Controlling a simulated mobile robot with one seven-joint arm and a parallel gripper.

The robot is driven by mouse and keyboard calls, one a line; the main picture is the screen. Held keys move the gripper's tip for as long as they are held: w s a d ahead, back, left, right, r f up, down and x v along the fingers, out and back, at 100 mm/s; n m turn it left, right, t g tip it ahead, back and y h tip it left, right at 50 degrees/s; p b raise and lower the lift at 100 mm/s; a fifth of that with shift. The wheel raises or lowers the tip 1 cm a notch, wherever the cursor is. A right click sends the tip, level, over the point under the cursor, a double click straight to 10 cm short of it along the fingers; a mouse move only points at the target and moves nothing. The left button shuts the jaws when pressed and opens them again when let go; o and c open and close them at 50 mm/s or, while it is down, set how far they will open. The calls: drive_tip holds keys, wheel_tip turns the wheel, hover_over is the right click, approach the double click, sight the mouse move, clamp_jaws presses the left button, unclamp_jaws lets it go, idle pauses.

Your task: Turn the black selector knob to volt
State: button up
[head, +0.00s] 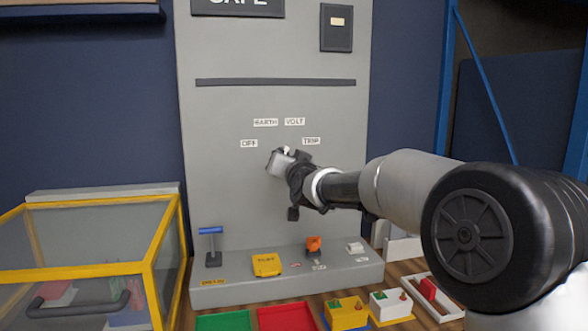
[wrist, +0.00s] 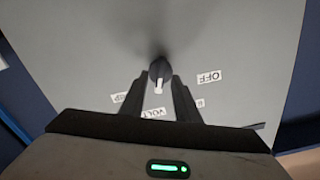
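The black selector knob (wrist: 160,68) stands on the grey panel, with a white pointer mark (wrist: 158,87). In the wrist view the pointer points down the picture, roughly toward the VOLT label (wrist: 153,113). My gripper (wrist: 160,77) has its two black fingers on either side of the knob, tips close to its sides. I cannot tell whether they touch it. In the head view my gripper (head: 284,160) is at the panel below the labels and hides most of the knob. There the VOLT label (head: 295,121) is at upper right of the gripper.
Labels OFF (head: 249,143), EARTH (head: 265,122) and TRIP (head: 311,141) surround the knob. Below, a ledge holds a blue-handled lever (head: 211,240), a yellow block (head: 266,265) and an orange part (head: 313,244). A yellow-framed clear box (head: 90,245) stands at left.

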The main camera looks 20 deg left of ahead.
drive_tip(key=v, duration=1.6)
drive_tip(key=shift+d, duration=0.1)
